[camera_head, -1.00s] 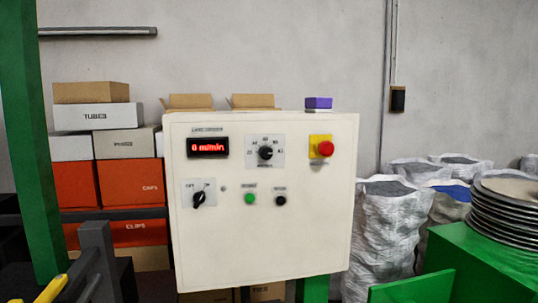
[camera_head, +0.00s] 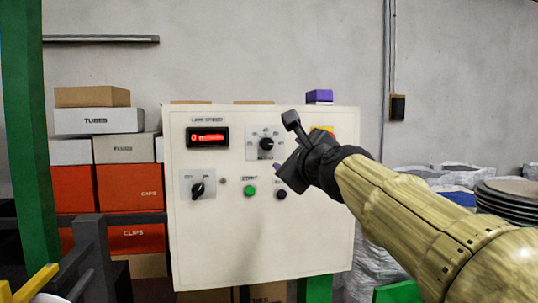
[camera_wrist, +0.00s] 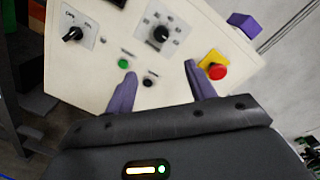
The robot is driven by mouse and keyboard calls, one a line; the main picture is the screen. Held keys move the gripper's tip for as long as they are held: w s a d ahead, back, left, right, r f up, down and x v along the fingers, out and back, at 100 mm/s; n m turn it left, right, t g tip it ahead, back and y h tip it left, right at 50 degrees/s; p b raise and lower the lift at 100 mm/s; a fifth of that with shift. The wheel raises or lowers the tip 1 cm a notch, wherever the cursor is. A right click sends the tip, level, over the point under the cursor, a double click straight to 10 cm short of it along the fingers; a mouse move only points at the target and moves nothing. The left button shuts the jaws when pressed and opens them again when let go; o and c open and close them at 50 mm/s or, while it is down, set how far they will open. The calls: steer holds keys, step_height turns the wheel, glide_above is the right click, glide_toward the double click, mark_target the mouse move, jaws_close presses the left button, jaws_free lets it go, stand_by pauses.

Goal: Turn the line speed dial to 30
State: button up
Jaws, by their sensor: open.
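The line speed dial (camera_head: 266,144) is a black knob on a light scale plate, at the upper middle of the white control panel (camera_head: 235,235). It also shows in the wrist view (camera_wrist: 159,34), ahead of the fingertips. The red display (camera_head: 208,137) to its left starts with 0; the rest is blurred. My gripper (camera_head: 284,149) is in front of the panel, just right of and below the dial. In the wrist view my gripper's two purple fingers (camera_wrist: 159,72) are apart with nothing between them, and the dial lies beyond them. The dial's exact setting is too small to read.
The panel also carries an off/on switch (camera_head: 198,190), a green start button (camera_head: 250,191) and a black button (camera_head: 281,194). The red emergency stop (camera_wrist: 217,72) is mostly hidden behind my gripper in the head view. A purple block (camera_head: 319,96) sits on the panel's top.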

steer(key=shift+r, duration=0.35)
steer(key=shift+a, duration=0.1)
steer(key=p, duration=1.1)
glide_toward(268, 144)
steer(key=x, duration=0.8)
steer(key=shift+r, duration=0.15)
steer(key=shift+w+a+p, duration=0.25)
steer(key=shift+w+p, duration=0.05)
steer(key=shift+w, duration=0.35)
